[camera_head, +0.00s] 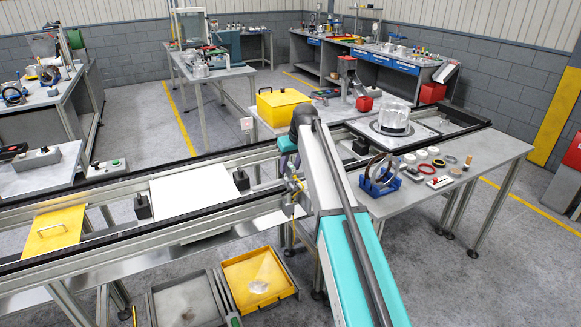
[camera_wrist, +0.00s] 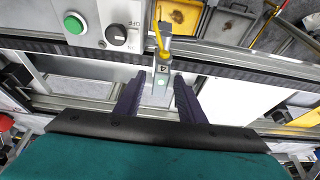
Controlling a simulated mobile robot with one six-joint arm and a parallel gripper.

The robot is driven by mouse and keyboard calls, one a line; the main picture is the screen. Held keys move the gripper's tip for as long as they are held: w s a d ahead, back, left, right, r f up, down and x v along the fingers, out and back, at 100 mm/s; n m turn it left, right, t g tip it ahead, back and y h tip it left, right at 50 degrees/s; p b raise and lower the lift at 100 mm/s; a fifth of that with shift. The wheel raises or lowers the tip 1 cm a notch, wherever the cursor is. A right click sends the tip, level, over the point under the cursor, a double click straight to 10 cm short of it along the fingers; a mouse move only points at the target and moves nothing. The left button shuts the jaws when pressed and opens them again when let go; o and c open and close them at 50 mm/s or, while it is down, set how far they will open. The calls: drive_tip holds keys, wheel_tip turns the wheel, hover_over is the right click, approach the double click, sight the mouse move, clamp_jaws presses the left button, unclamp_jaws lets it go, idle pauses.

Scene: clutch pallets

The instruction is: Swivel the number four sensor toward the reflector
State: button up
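The number four sensor (camera_wrist: 161,88) is a small grey block marked 4 on the conveyor rail, with a yellow part (camera_wrist: 160,42) at its far end in the wrist view. My gripper (camera_wrist: 158,100) has its two dark purple fingers on either side of the sensor, with narrow gaps visible, so it looks open around it. In the head view my gripper (camera_head: 288,162) is beside the near conveyor rail, partly hidden by my arm. Yellow parts of the sensor (camera_head: 296,187) show just below it. I cannot pick out the reflector for certain.
A control box with a green button (camera_wrist: 75,22) and black knob (camera_wrist: 117,34) is close to my gripper. The right table holds a blue rack (camera_head: 381,182) and rings.

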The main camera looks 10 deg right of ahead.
drive_tip(key=b+v, duration=0.3)
drive_tip(key=v, duration=1)
drive_tip(key=shift+r, duration=0.15)
drive_tip(key=s+f+m+g, duration=0.15)
drive_tip(key=s+f, duration=0.45)
drive_tip(key=f, duration=0.9)
drive_tip(key=s+f+g, duration=0.2)
drive_tip(key=s+f, duration=0.4)
drive_tip(key=f, duration=0.8)
drive_tip(key=s+f+m+g, duration=0.15)
drive_tip(key=s+f, duration=0.35)
drive_tip(key=f, duration=1)
drive_tip(key=s+f+g, duration=0.1)
drive_tip(key=s+f, duration=0.6)
drive_tip(key=s, duration=0.6)
drive_tip(key=s+f+g+h, duration=0.1)
drive_tip(key=s+f+g, duration=0.1)
drive_tip(key=s+f, duration=0.6)
drive_tip(key=s+f+g, duration=0.2)
drive_tip(key=s+f, duration=0.6)
drive_tip(key=s, duration=1)
drive_tip(key=shift+s+a, duration=0.2)
